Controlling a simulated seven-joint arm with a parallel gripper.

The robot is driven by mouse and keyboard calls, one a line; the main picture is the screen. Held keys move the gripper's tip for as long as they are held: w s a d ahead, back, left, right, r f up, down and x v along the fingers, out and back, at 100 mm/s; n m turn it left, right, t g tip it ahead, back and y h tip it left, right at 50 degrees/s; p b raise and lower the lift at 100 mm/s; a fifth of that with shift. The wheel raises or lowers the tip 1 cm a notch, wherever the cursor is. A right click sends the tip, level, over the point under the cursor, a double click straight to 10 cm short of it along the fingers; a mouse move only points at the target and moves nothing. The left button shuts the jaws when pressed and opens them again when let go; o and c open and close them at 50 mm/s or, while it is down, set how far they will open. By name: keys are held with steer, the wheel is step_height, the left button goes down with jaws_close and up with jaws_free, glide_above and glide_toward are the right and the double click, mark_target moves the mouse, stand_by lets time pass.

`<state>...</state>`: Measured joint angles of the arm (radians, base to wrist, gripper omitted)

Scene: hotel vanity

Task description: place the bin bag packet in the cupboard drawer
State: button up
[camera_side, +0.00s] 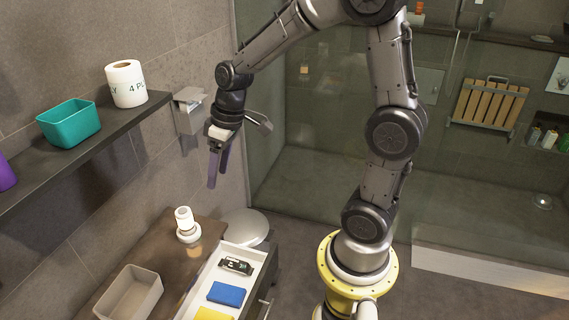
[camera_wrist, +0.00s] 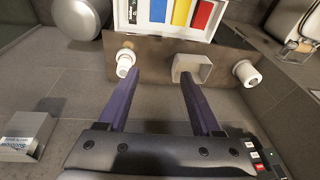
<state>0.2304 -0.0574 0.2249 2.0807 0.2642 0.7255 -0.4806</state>
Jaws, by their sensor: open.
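The cupboard drawer (camera_side: 256,252) is pulled open at the bottom of the side view; it also shows at the top of the wrist view (camera_wrist: 147,27). In it lie a black packet with a pale label (camera_side: 237,266), a blue block (camera_side: 226,294) and a yellow block (camera_side: 214,314). The wrist view adds a red block (camera_wrist: 201,15) there. The black packet may be the bin bag packet, but its print is too small to read. My gripper (camera_side: 217,187) is open and empty, with its purple fingers pointing down, well above the counter and apart from the drawer.
On the brown counter stand a white bottle-like holder (camera_side: 185,225) and an empty beige bin (camera_side: 131,294). A shelf (camera_side: 90,140) on the left wall holds a teal bin (camera_side: 69,124) and a paper roll (camera_side: 126,84). A round metal bin (camera_side: 245,227) stands behind the drawer.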

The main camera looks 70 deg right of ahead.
steer(key=s+a+r+t, duration=0.1)
steer(key=s+r, duration=0.3)
steer(key=s, duration=0.4)
steer(key=s+a+r+t+h, duration=0.1)
steer(key=s+a+r+t, duration=0.1)
steer(key=s, duration=0.7)
step_height(320, 180, up, 2)
steer(key=shift+a+r+m, duration=0.15)
steer(key=shift+a+m, duration=0.25)
steer(key=shift+a, duration=0.05)
